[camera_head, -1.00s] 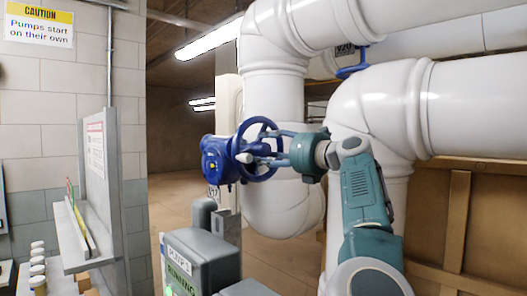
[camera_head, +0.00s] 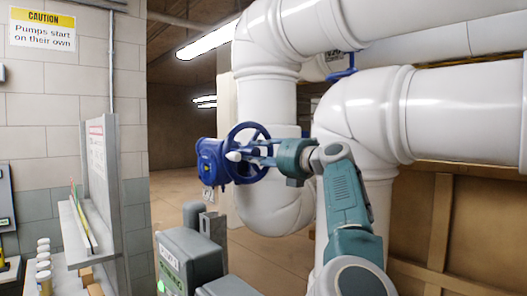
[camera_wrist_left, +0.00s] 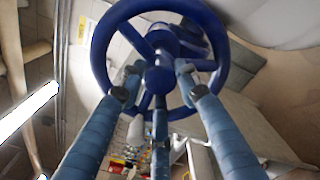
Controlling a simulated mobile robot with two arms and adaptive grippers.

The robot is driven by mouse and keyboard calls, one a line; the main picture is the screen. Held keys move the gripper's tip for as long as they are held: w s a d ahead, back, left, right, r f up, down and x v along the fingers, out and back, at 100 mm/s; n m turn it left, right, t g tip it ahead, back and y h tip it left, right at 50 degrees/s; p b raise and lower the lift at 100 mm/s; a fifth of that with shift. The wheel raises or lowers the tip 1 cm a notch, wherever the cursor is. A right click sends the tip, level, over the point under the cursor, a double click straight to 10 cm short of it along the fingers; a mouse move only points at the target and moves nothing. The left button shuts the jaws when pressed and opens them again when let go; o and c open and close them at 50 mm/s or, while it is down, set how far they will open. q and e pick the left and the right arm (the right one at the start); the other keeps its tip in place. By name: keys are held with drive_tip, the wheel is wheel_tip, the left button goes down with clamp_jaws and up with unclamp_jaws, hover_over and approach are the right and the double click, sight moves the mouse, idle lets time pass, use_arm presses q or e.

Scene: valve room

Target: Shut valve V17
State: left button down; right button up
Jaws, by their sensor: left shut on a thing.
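The blue valve has a body (camera_head: 210,160) and a handwheel (camera_head: 236,131) in front of the vertical white pipe. A small tag (camera_head: 208,193) hangs below it; its lettering is too small to read surely. My left gripper (camera_head: 240,156) reaches the wheel from the right in the head view, its fingers shut on the wheel. In the left wrist view the wheel rim (camera_wrist_left: 101,50) fills the upper middle. The fingers (camera_wrist_left: 158,82) reach in around the hub, among the spokes. My right gripper is in neither view.
Large white pipes (camera_head: 455,110) run close behind and right of my arm. A second blue handwheel (camera_head: 343,73) sits behind them. A grey pump box (camera_head: 190,255) stands below the valve. A grey shelf (camera_head: 75,232) is at left. Open floor (camera_head: 175,190) lies beyond.

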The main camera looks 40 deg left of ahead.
use_arm(q)
drive_tip(key=shift+a+r, duration=0.1)
drive_tip(key=shift+r, duration=0.25)
drive_tip(key=c, duration=1.4)
unclamp_jaws()
drive_tip(key=shift+c, duration=0.2)
drive_tip(key=shift+o, duration=0.9)
drive_tip(key=shift+a+f, duration=0.2)
drive_tip(key=shift+a, duration=0.1)
drive_tip(key=shift+d, duration=0.45)
drive_tip(key=d, duration=1.1)
drive_tip(key=shift+s, duration=0.45)
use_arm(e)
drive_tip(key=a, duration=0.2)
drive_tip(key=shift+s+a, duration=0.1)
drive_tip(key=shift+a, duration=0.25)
